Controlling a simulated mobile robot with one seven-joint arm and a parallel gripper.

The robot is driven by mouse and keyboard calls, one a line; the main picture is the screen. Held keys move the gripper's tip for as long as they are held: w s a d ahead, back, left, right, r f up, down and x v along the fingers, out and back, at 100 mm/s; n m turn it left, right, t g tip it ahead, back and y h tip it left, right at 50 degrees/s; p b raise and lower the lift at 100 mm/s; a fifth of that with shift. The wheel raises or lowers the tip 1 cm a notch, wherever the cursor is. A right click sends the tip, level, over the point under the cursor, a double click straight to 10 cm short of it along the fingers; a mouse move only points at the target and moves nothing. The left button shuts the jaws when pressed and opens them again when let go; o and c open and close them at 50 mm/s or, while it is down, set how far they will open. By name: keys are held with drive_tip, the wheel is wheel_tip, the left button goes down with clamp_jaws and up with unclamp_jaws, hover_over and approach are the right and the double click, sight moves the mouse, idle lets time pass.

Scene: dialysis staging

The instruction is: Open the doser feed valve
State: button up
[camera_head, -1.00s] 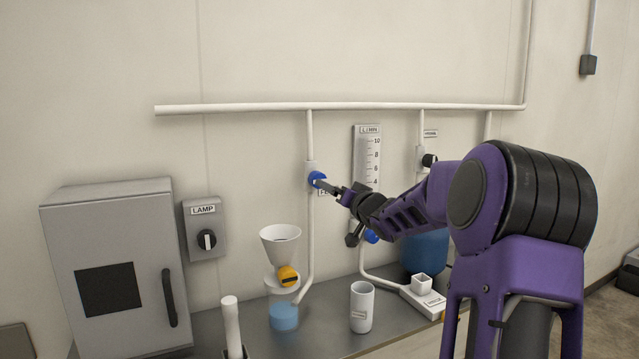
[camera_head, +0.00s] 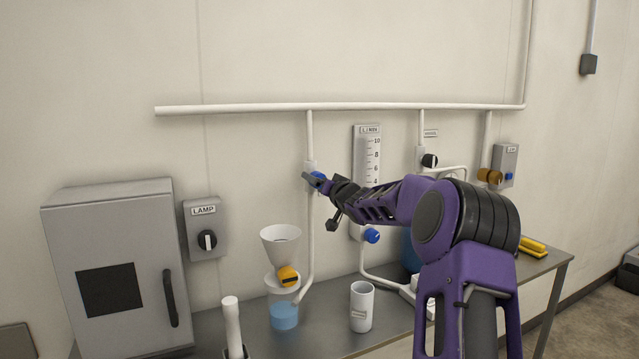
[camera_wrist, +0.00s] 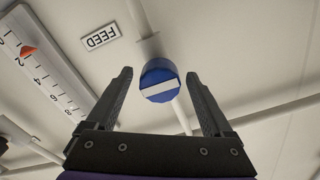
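The doser feed valve is a round blue knob (camera_wrist: 158,78) with a white bar across its face, on a white pipe. In the wrist view the FEED label (camera_wrist: 101,37) beside it appears upside down. The bar lies nearly level in that picture. My gripper (camera_wrist: 159,76) is open, with one finger on either side of the knob and visible gaps to both. In the head view my gripper (camera_head: 312,182) is at the wall pipe, and a finger partly covers the blue knob (camera_head: 319,175).
A flow gauge (camera_head: 367,150) is right of the valve, with another blue knob (camera_head: 371,236) below. A funnel (camera_head: 281,242) with a yellow valve (camera_head: 288,276) stands over a blue-liquid beaker (camera_head: 284,316). A white cup (camera_head: 361,306) stands on the bench. The wall above the pipe is clear.

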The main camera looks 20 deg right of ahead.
drive_tip(key=c, duration=1.2)
drive_tip(key=shift+n, duration=0.3)
drive_tip(key=n, duration=0.4)
drive_tip(key=n+b, duration=0.1)
drive_tip(key=n, duration=0.3)
drive_tip(key=shift+n, duration=0.4)
drive_tip(key=n+b, duration=0.1)
drive_tip(key=n, duration=0.2)
drive_tip(key=shift+f+n+b, duration=0.1)
drive_tip(key=shift+n+b, duration=0.2)
drive_tip(key=shift+n, duration=0.1)
drive_tip(key=n+b, duration=0.1)
drive_tip(key=n, duration=0.3)
drive_tip(key=shift+n+b, duration=0.3)
drive_tip(key=shift+b, duration=0.1)
drive_tip(key=shift+d, duration=0.1)
